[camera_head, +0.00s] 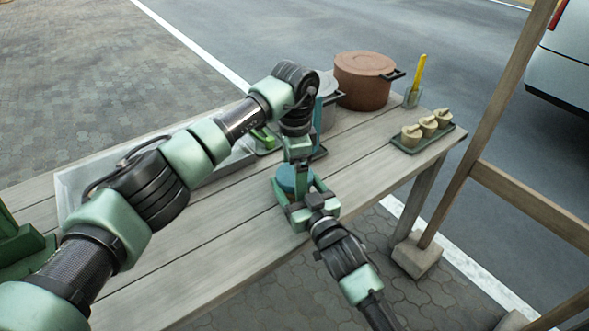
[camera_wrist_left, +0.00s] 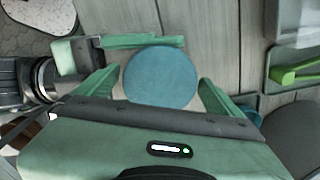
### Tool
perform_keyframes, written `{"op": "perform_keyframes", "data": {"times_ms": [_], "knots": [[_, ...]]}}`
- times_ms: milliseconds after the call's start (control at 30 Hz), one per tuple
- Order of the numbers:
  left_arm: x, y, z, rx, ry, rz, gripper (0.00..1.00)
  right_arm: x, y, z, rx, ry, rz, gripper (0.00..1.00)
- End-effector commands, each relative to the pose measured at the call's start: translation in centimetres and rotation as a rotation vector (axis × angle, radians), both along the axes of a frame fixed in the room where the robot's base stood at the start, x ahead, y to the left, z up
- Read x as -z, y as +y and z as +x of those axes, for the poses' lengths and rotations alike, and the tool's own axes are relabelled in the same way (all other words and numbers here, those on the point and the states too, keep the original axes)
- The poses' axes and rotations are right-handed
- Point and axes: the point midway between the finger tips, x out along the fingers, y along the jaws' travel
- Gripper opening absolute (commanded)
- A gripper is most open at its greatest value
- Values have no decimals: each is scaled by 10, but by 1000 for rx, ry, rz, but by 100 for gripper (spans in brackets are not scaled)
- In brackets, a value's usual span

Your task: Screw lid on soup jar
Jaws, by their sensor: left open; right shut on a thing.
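A round blue lid (camera_wrist_left: 160,76) lies flat between the spread fingers of my left gripper (camera_wrist_left: 157,82) in the left wrist view, with gaps to both fingers. In the head view the lid (camera_head: 290,180) shows below my left gripper (camera_head: 297,168), which points down over it. My right gripper (camera_head: 303,192) comes in from the front and is shut around the jar under the lid. One of its fingers (camera_wrist_left: 140,42) runs along the lid's far edge. The jar's body is mostly hidden, and I cannot tell how tightly the lid sits on it.
A brown pot (camera_head: 364,80) and a grey pot (camera_head: 329,112) stand at the table's back. A green tray (camera_head: 400,147) holds several small beige cups. A yellow-handled tool stands in a cup (camera_head: 412,97). The front left of the wooden table (camera_head: 215,262) is clear.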

Motion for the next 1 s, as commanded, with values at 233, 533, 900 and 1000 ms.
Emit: {"op": "perform_keyframes", "data": {"times_ms": [233,533,900,1000], "knots": [[0,0,0,0,0,0,42,-1,0,0,0,-2,1,0],[-1,0,1,221,-3,-1,31,-1,0,0,-1,-2,1,0],[-1,0,0,295,-2,-1,82,-1,0,0,-1,-2,1,0],[-1,0,0,294,-1,-1,100,-1,0,0,-1,-2,1,0]]}}
